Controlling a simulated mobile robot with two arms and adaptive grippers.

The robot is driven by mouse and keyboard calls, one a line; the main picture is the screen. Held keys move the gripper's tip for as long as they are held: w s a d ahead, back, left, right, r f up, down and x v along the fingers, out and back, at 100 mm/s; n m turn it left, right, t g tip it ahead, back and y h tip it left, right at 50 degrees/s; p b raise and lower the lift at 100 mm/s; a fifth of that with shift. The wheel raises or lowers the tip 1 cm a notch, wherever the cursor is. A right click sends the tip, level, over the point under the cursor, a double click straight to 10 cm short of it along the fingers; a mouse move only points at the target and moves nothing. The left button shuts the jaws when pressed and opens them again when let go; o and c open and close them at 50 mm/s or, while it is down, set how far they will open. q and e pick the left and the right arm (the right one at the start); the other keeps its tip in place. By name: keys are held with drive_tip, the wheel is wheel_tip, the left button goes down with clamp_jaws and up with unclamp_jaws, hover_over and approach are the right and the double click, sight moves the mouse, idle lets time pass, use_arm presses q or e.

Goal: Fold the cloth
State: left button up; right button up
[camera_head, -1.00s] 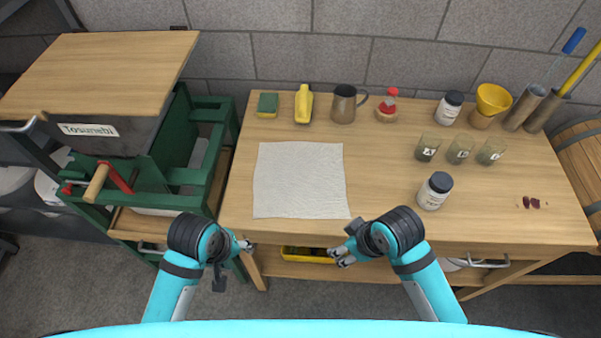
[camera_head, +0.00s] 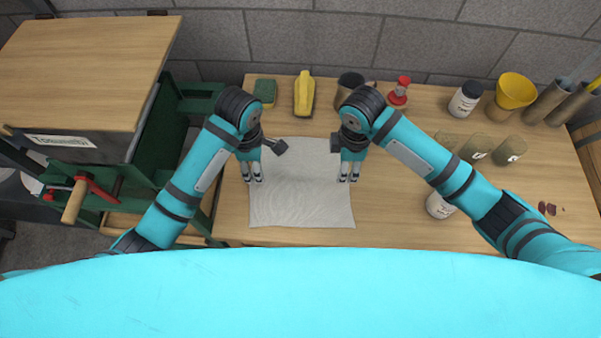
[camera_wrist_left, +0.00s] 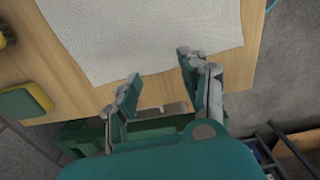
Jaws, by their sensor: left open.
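The white cloth (camera_head: 300,200) lies flat and spread out on the wooden table. It also fills the upper part of the left wrist view (camera_wrist_left: 150,30). My left gripper (camera_head: 252,181) points down at the cloth's left edge. I cannot tell whether either gripper touches the cloth. The grippers hide small parts of the side edges.
Behind the cloth stand a green sponge (camera_head: 265,92), a yellow bottle (camera_head: 304,96), a mug (camera_head: 350,84) and a red-topped shaker (camera_head: 399,92). A green-framed machine (camera_head: 150,140) is left of the table.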

use_arm(q)
drive_tip(key=f, duration=0.5)
drive_tip(key=shift+w+f, duration=0.35)
use_arm(e)
drive_tip(key=f, duration=0.5)
drive_tip(key=shift+w+f, duration=0.35)
use_arm(q)
drive_tip(key=shift+s+f, duration=0.1)
use_arm(e)
drive_tip(key=shift+s+f, duration=0.1)
use_arm(q)
drive_tip(key=shift+s, duration=0.1)
use_arm(e)
drive_tip(key=shift+s, duration=0.1)
use_arm(q)
drive_tip(key=shift+f, duration=0.1)
use_arm(e)
drive_tip(key=shift+f, duration=0.1)
use_arm(q)
drive_tip(key=c, duration=0.6)
use_arm(e)
drive_tip(key=c, duration=0.6)
use_arm(q)
drive_tip(key=shift+f, duration=0.1)
clamp_jaws()
use_arm(e)
drive_tip(key=shift+d, duration=0.1)
clamp_jaws()
